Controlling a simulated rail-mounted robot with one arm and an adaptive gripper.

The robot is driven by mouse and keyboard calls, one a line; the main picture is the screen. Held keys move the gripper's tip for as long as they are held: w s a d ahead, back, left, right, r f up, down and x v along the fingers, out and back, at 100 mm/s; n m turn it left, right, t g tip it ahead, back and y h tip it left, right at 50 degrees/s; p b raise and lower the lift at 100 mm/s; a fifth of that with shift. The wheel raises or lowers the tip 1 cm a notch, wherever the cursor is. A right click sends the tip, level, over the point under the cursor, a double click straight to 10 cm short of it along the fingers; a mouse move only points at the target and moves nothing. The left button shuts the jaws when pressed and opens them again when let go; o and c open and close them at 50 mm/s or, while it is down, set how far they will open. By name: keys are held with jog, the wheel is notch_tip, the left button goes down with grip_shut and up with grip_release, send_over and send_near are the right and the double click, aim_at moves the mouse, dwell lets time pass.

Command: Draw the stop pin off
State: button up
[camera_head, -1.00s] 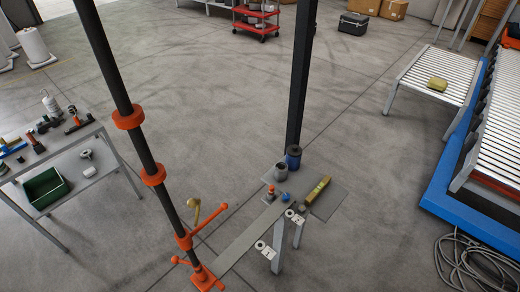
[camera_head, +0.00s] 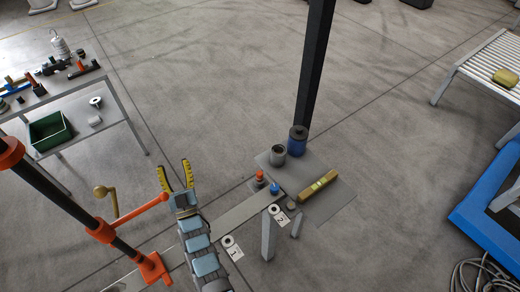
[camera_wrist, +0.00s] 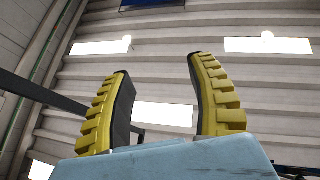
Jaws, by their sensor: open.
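My gripper (camera_head: 175,166) is open and empty, with its yellow-padded fingers pointing up, left of the grey bench plate (camera_head: 240,210). In the wrist view the fingers (camera_wrist: 158,65) stand apart with only wall and windows beyond. I cannot tell for certain which part is the stop pin. A small orange-topped fitting (camera_head: 259,177) and a blue-topped piece (camera_head: 275,187) stand on the plate, right of my gripper and apart from it. White ring tags marked 1 (camera_head: 231,246) and 2 (camera_head: 278,214) are at the plate's front edge.
An orange lever (camera_head: 132,217) on a dark post is left of my gripper, with a brass handle (camera_head: 106,194) near it. A grey cup (camera_head: 278,154), a blue cylinder (camera_head: 297,141) and a yellow level (camera_head: 318,185) are at the right. A black column (camera_head: 315,60) rises behind.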

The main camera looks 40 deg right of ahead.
jog(key=w+d+f+n+g+y+b, duration=0.1)
jog(key=w+d+f+n+g+y, duration=0.2)
jog(key=w+d+g, duration=0.5)
jog(key=w+d+f+n+g+y+b, duration=0.25)
jog(key=w+d+y, duration=0.2)
jog(key=w, duration=0.65)
notch_tip(320, 180, up, 2)
jog(key=n+g+y+b, duration=0.2)
jog(key=n+g, duration=0.3)
jog(key=g, duration=0.7)
send_over(260, 173)
jog(key=shift+h, duration=0.25)
notch_tip(260, 173, down, 6)
jog(key=shift+a+f, duration=0.15)
jog(key=shift+f, duration=0.05)
notch_tip(260, 173, down, 7)
jog(key=shift+r, duration=0.15)
jog(key=shift+f+b, duration=0.35)
jog(key=shift+f, duration=1.6)
grip_shut()
